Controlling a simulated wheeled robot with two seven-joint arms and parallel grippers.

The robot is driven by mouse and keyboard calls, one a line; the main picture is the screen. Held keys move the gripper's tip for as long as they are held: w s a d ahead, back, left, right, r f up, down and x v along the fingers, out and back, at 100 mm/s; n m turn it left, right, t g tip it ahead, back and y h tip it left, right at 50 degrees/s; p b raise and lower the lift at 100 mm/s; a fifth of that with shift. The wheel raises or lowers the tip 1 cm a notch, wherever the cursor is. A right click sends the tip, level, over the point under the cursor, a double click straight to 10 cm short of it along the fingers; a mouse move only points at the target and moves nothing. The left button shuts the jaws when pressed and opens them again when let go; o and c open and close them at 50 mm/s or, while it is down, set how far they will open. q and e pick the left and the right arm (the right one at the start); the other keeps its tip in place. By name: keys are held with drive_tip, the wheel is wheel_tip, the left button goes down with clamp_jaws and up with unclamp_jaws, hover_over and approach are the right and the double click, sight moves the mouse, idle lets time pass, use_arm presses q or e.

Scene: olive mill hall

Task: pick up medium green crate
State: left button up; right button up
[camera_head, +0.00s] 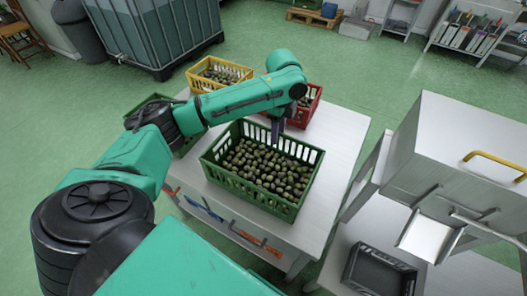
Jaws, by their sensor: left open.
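A green slatted crate (228,178) filled with dark green olives (265,170) stands upright in the middle of the metal table. A second green crate (187,145) is at the table's left edge, mostly hidden behind my left arm. Which of the two is the medium one I cannot tell for sure. My left gripper (278,134) is open and points down at the far rim of the middle crate. Whether it touches the rim I cannot tell. My right gripper is not in view.
A yellow crate (228,66) and a red crate (316,102), both with olives, stand at the table's far side. A metal machine (455,135) and a dark empty crate (380,272) are at the right. Bare table top (345,130) lies right of the middle crate.

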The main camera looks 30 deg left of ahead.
sight(277, 154)
use_arm(q)
drive_tip(key=f, duration=0.2)
drive_tip(key=f+p, duration=0.1)
drive_tip(key=f, duration=0.1)
drive_tip(key=w+f, duration=0.1)
drive_tip(key=f, duration=0.2)
drive_tip(key=shift+a, duration=0.15)
drive_tip(key=shift+f, duration=0.15)
drive_tip(key=shift+c, duration=0.9)
clamp_jaws()
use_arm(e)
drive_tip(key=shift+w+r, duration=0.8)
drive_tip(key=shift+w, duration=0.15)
use_arm(q)
drive_tip(key=shift+w, duration=0.1)
